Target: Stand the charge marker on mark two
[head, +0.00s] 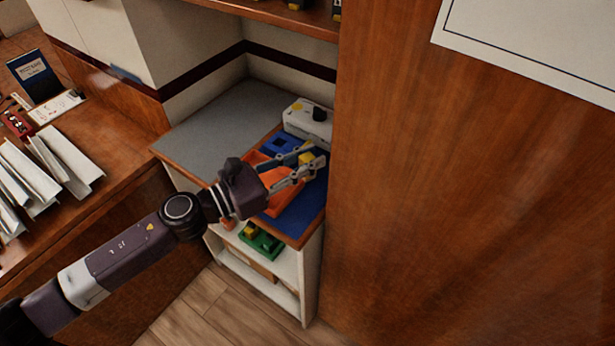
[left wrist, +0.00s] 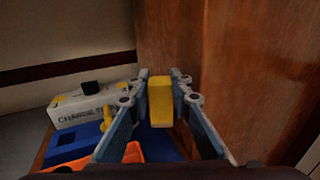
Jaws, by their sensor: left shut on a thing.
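My left gripper (head: 305,163) is shut on a yellow block (left wrist: 161,102), which I take to be the charge marker. It holds the block upright between its fingertips, over the blue mat; a gap below cannot be judged. The block also shows in the head view (head: 306,158). A white box (head: 309,121) with a black knob and lettering starting "CHARGE" (left wrist: 90,107) stands at the back of the counter. Mark two cannot be made out in either view. My right gripper is not in view.
An orange tray (head: 284,201) and a blue holder (head: 282,144) lie on the blue mat (head: 293,224). A tall wooden panel (head: 440,200) closes the right side. Grey counter (head: 215,122) at left is clear. A green item (head: 262,241) sits on the shelf below.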

